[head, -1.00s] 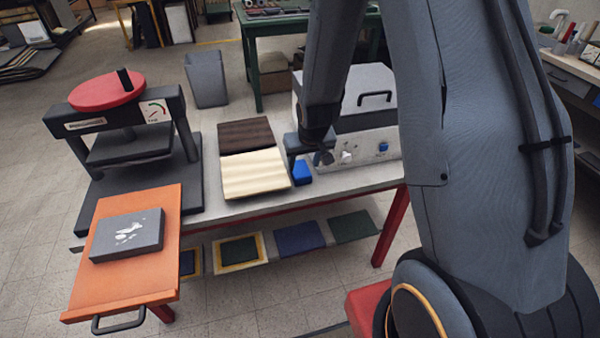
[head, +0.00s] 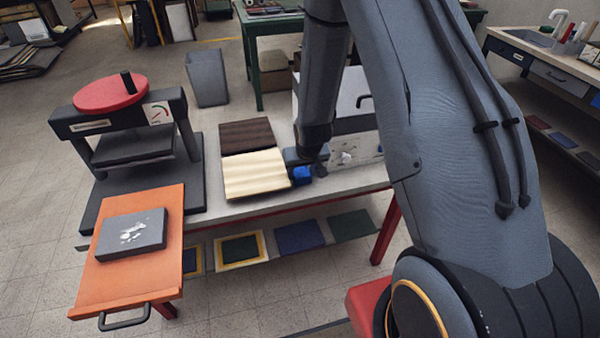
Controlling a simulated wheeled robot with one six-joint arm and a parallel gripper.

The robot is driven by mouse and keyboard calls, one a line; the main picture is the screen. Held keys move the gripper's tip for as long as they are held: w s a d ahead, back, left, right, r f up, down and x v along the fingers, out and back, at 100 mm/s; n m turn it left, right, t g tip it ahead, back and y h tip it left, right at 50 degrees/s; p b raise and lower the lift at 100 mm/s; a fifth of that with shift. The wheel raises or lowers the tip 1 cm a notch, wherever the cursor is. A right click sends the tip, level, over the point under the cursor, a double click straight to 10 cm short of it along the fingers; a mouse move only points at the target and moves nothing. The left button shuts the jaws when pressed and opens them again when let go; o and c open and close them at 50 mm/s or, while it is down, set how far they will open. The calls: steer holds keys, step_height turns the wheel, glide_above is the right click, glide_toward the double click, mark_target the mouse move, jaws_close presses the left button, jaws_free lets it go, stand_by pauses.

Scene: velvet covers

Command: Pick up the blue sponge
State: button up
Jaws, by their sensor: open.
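The blue sponge (head: 302,175) is a small bright blue block on the grey table, just right of the cream striped board. My gripper (head: 312,165) is low over the table, right at the sponge in the picture. It is dark, small and partly hidden by my arm. The jaws are open. I cannot tell whether a finger touches the sponge or stands around it. Part of the sponge's back and right side is hidden by the gripper.
A cream and dark brown board (head: 254,176) lies close left of the sponge. A grey box with a handle (head: 356,103) stands behind my arm. A press with a red wheel (head: 110,93) and an orange board (head: 158,256) bearing a grey block (head: 131,236) are at the left.

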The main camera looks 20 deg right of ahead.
steer(key=c, duration=0.8)
steer(key=shift+r, duration=0.1)
step_height(320, 180, up, 12)
steer(key=p, duration=0.3)
step_height(320, 180, up, 5)
steer(key=p, duration=0.8)
glide_above(302, 173)
step_height(302, 173, up, 11)
steer(key=shift+b, duration=0.45)
steer(key=shift+w, duration=0.1)
